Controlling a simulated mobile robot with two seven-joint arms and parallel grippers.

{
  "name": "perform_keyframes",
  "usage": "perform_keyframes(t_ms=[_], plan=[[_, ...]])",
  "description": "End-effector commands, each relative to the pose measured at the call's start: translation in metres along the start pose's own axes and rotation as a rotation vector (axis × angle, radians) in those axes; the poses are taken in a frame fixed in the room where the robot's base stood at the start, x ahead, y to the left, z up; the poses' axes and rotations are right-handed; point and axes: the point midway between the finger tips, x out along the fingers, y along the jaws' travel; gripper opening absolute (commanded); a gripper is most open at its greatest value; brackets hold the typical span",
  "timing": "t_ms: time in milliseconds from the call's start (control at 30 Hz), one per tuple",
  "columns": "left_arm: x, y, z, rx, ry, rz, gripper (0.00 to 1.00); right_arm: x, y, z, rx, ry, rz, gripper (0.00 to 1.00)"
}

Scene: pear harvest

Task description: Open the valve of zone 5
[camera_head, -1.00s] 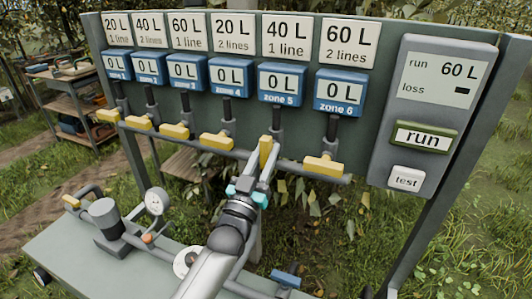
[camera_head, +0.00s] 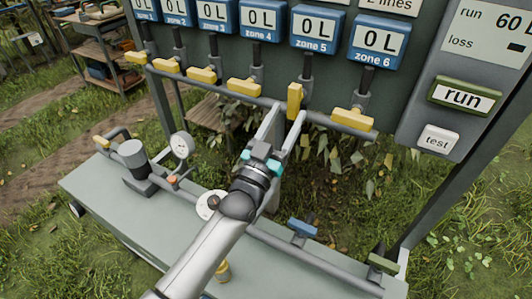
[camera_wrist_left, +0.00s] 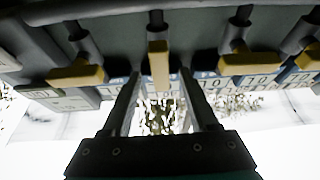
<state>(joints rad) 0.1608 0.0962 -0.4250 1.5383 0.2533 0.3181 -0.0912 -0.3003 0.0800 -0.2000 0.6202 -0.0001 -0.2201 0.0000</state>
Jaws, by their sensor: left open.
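The zone 5 valve has a yellow handle (camera_head: 294,99) that stands upright, in line with its pipe. The handles of the neighbouring valves lie crosswise. My left gripper (camera_head: 290,113) is open, with its fingertips by the lower end of the zone 5 handle. In the left wrist view the handle (camera_wrist_left: 158,64) shows between and beyond the two spread fingers (camera_wrist_left: 159,80). The blue zone 5 display (camera_head: 317,31) reads 0 L. My right gripper is not in view.
The zone 6 handle (camera_head: 352,119) is close on the right and the zone 4 handle (camera_head: 244,87) on the left. A grey panel with a run button (camera_head: 464,97) and a test button (camera_head: 436,141) is at the right. A bench (camera_head: 110,205) with a gauge (camera_head: 182,145) stands below.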

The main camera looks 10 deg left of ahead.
Motion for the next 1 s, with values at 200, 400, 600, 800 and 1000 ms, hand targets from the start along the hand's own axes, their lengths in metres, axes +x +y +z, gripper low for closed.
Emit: perform_keyframes(t_ms=[200, 400, 600, 800, 1000], plan=[[-0.045, 0.000, 0.002, -0.001, -0.003, -0.001, 0.60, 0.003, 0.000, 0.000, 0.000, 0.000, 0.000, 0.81], [-0.080, 0.000, 0.001, 0.000, -0.002, 0.000, 0.60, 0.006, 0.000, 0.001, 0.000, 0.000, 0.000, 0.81], [-0.102, 0.000, 0.000, 0.000, 0.000, 0.000, 0.60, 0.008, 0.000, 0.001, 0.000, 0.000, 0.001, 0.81], [-0.108, 0.000, 0.000, 0.000, 0.001, 0.000, 0.60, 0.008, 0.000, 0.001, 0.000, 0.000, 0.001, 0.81], [-0.107, 0.000, 0.000, -0.001, 0.001, 0.000, 0.60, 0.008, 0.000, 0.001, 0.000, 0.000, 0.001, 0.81]])
